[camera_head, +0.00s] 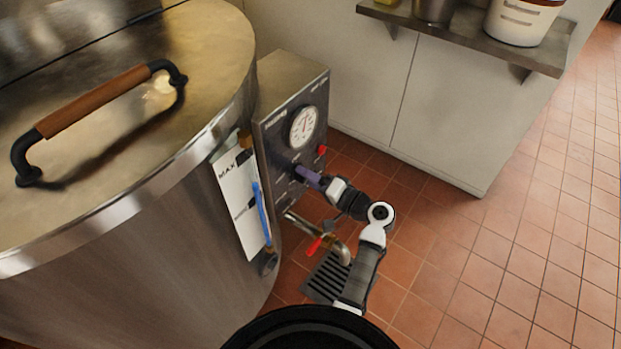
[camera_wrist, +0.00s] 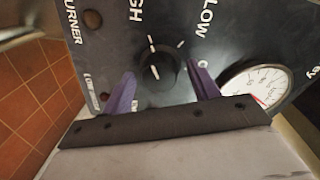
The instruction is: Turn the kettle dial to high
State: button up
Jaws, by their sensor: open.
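The kettle (camera_head: 150,245) is a large steel drum at the left in the head view, with a control box (camera_head: 287,85) on its right side. In the wrist view, the round black dial (camera_wrist: 158,72) sits on the dark panel, with the words HIGH and LOW printed near it. A short white mark shows on the dial; which setting it points to is hard to tell. My gripper (camera_wrist: 163,74) is open, its two purple fingers on either side of the dial. Contact with the dial cannot be made out. In the head view my gripper (camera_head: 300,170) is at the panel and hides the dial.
A round gauge (camera_head: 303,126) is close to my gripper on the panel. A red knob (camera_head: 322,150) is beside it. A tap with a red lever (camera_head: 315,245) sticks out below, above a floor grate (camera_head: 325,280). A white cabinet (camera_head: 440,110) stands behind; tiled floor at the right is clear.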

jog(key=p+v, duration=0.1)
jog(key=v, duration=1.3)
